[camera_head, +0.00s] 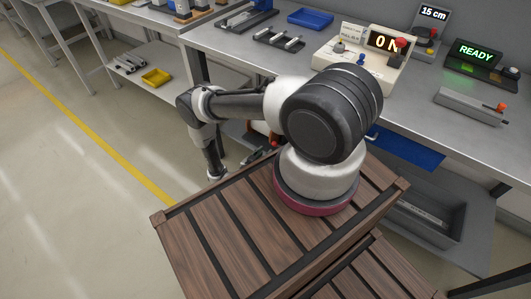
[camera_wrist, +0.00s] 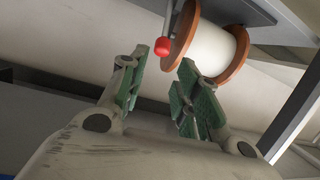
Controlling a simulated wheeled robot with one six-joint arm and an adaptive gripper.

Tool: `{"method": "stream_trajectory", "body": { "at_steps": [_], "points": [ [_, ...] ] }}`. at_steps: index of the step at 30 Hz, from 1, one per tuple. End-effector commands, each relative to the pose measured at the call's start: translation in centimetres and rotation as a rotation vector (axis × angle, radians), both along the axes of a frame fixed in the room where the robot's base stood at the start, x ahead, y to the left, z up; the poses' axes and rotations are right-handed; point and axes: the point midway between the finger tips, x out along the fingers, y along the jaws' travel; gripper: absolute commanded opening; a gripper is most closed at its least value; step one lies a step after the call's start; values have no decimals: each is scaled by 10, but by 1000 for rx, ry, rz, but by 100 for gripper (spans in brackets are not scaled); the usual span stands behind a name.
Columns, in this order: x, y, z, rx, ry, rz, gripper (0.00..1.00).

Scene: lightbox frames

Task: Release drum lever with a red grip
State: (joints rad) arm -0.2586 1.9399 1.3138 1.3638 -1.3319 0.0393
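The drum is a spool with a white winding (camera_wrist: 212,47) between two orange-brown flanges, seen at the top of the wrist view under a grey surface. Its lever is a thin grey rod ending in a red grip (camera_wrist: 163,46), hanging beside the left flange. My gripper (camera_wrist: 161,62) is open, its green-padded fingers apart. The red grip appears between and beyond the fingertips, with no contact visible. In the head view my arm hides most of the drum, and the red grip (camera_head: 274,143) shows beside my arm, below the bench edge.
The metal bench (camera_head: 250,48) carries a console showing "ON" (camera_head: 383,41), a "READY" display (camera_head: 474,54), a "15 cm" display (camera_head: 433,13) and a blue tray (camera_head: 310,18). A blue panel (camera_head: 408,148) lies under the bench edge. The floor at left is clear.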

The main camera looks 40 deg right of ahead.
Motion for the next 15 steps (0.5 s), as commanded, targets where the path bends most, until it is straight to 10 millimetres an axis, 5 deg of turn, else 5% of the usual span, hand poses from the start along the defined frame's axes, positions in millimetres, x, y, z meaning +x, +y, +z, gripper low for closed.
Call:
{"method": "stream_trajectory", "body": {
  "at_steps": [4,9,12,15],
  "points": [
    [41,-30,49,28,-74,-93,0],
    [53,-67,96,151,-97,-190,0],
    [42,-70,103,248,-82,-221,0],
    [27,-63,86,319,-55,-233,0]
  ]
}}
